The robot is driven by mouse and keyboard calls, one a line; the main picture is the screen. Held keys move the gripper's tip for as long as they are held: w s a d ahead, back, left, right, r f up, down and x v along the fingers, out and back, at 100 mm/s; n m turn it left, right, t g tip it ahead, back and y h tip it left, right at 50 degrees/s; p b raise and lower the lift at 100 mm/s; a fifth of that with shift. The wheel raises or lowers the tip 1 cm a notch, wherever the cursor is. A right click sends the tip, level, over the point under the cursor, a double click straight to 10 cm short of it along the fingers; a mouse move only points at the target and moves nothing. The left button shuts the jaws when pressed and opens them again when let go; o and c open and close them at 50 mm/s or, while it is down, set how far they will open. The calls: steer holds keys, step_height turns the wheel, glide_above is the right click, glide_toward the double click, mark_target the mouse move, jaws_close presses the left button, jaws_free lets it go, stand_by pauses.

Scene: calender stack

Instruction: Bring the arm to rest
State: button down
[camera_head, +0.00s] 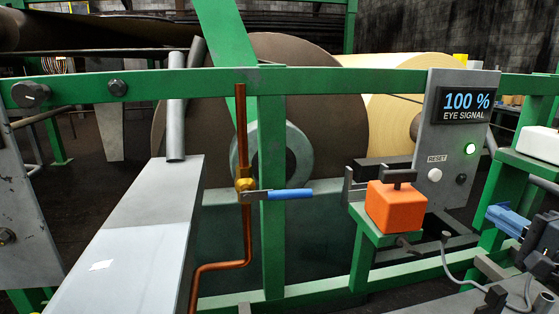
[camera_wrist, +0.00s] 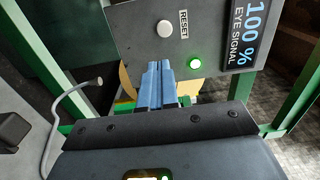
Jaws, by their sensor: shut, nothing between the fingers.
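My gripper (camera_head: 507,217) shows at the right edge of the head view, its blue fingers pointing left. In the wrist view the fingers (camera_wrist: 157,84) are pressed together with nothing between them. They are in free space, in front of the grey control panel (camera_head: 460,150), which carries a lit green lamp (camera_wrist: 194,64), a white reset button (camera_wrist: 165,28) and a display (camera_wrist: 244,32) reading 100 % eye signal. Most of my arm is outside the head view.
An orange block (camera_head: 392,207) with a dark handle sits on a green bracket left of my gripper. A copper pipe (camera_head: 241,130) has a blue-handled valve (camera_head: 290,194). Green rails (camera_head: 300,80) cross in front of large rolls (camera_head: 340,120). A loose grey cable (camera_wrist: 62,100) hangs nearby.

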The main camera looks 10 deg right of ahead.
steer(key=s+a+f+n+g+h, duration=0.1)
steer(key=s+a+f, duration=0.3)
steer(key=s+f, duration=0.1)
steer(key=s+a+f+n+g+h, duration=0.1)
steer(key=s+a+f+n, duration=0.1)
steer(key=s+a+f, duration=0.3)
steer(key=s+a+f+n+g+h, duration=0.1)
steer(key=s+a+f, duration=0.3)
steer(key=f, duration=0.4)
steer(key=shift+s+a+f+n, duration=0.2)
steer(key=shift+s+a+n, duration=0.1)
steer(key=shift+s+n, duration=0.4)
steer(key=s+a+r+n, duration=0.1)
steer(key=s+a+n, duration=0.3)
steer(key=s, duration=0.3)
steer(key=s+a+r+n+y, duration=0.1)
steer(key=s+a+n, duration=0.3)
steer(key=s, duration=0.4)
steer(key=s+a+r+n+y, duration=0.1)
steer(key=s+a+r+n, duration=0.2)
steer(key=s, duration=0.4)
steer(key=shift+s+a+r+n, duration=0.2)
steer(key=shift+s+a+n, duration=0.25)
steer(key=shift+a, duration=0.2)
